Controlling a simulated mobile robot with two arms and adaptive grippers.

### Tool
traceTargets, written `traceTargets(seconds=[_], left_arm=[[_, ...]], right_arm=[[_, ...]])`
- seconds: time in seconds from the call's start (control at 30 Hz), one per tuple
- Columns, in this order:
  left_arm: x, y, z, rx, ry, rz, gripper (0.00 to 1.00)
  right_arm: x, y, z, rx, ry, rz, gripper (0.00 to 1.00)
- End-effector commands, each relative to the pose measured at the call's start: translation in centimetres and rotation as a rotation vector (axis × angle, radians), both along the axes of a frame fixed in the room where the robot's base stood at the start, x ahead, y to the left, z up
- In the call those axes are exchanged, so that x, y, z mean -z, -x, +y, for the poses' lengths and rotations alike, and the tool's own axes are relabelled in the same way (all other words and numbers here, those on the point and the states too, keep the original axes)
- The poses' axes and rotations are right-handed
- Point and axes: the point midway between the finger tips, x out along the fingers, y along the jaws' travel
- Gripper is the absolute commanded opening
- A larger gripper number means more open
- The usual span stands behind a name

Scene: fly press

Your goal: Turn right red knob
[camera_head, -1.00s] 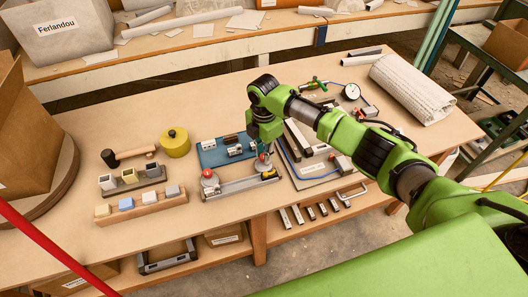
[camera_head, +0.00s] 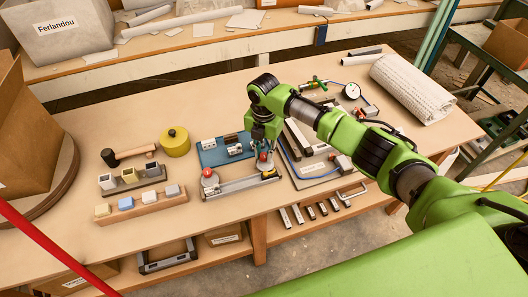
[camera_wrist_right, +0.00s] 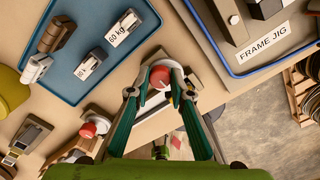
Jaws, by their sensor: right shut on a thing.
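The right red knob (camera_wrist_right: 160,77) sits between the fingertips of my right gripper (camera_wrist_right: 161,88) in the wrist view; the fingers are closed against its sides. In the head view the right gripper (camera_head: 264,150) points down at the right end of the metal fixture (camera_head: 240,187), and the knob (camera_head: 264,156) shows just below the fingers. The left red knob (camera_head: 208,173) stands at the fixture's other end, apart from the gripper, and also shows in the wrist view (camera_wrist_right: 88,130). My left gripper is out of view.
A blue tray (camera_head: 213,158) with weights lies just behind the fixture. A frame jig board (camera_head: 320,174) is close on the right. A wooden block rack (camera_head: 142,206) and a yellow round container (camera_head: 175,142) stand to the left. The table's front edge is near.

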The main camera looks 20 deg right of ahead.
Motion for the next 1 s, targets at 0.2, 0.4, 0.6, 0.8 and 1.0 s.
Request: traceTargets(seconds=[0.2,0.4,0.6,0.8,1.0], left_arm=[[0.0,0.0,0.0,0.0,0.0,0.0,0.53],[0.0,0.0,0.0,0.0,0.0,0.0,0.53],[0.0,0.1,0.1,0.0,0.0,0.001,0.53],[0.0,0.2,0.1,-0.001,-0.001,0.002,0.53],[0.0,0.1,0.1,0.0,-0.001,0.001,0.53]], right_arm=[[0.0,0.1,0.1,-0.002,-0.002,0.002,0.0],[0.0,0.1,0.1,-0.001,-0.001,0.001,0.37],[0.0,0.0,0.0,0.0,-0.001,0.001,0.37],[-1.4,-0.1,0.1,0.0,-0.002,-0.003,0.37],[-5.4,-0.1,0.0,-0.001,-0.002,-0.004,0.37]])
